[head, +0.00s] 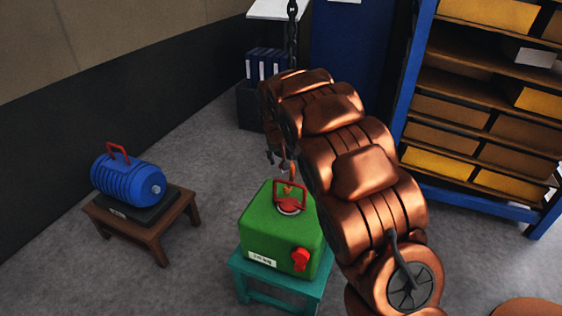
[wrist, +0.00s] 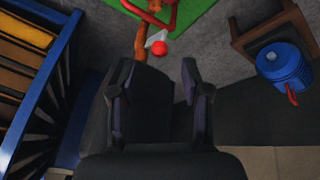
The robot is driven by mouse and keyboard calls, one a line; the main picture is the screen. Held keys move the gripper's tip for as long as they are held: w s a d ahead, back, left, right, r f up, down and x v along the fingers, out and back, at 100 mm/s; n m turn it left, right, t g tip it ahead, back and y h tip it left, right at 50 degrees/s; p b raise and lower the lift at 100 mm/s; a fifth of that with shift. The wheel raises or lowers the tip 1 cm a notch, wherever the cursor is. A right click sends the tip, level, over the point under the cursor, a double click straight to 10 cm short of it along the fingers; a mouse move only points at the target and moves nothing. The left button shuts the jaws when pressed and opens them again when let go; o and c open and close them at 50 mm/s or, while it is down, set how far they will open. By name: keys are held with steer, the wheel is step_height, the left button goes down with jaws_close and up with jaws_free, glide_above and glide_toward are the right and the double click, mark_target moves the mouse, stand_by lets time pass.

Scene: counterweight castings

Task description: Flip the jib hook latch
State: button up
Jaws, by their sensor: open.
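The orange jib hook (wrist: 140,42) shows in the wrist view just beyond my fingertips. Its latch (wrist: 156,38) looks like a small pale plate with a red ball knob (wrist: 159,48). I cannot tell whether the latch is open or closed. My gripper (wrist: 157,76) is open and empty, with the knob ahead of the gap between its fingers. In the head view the hook (head: 289,188) is small, close to the red handle (head: 290,192) of a green casting (head: 268,227). I cannot tell whether hook and handle touch. My arm hides part of this area.
The green casting sits on a teal stool (head: 262,284). A blue ribbed casting (head: 127,181) rests on a brown stool (head: 150,228) at the left. A chain (head: 292,35) hangs at the top. A blue-framed shelf (head: 480,195) stands at the right. Floor between the stools is clear.

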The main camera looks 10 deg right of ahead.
steer(key=shift+p+x, duration=0.65)
steer(key=shift+x, duration=1.6)
jaws_close()
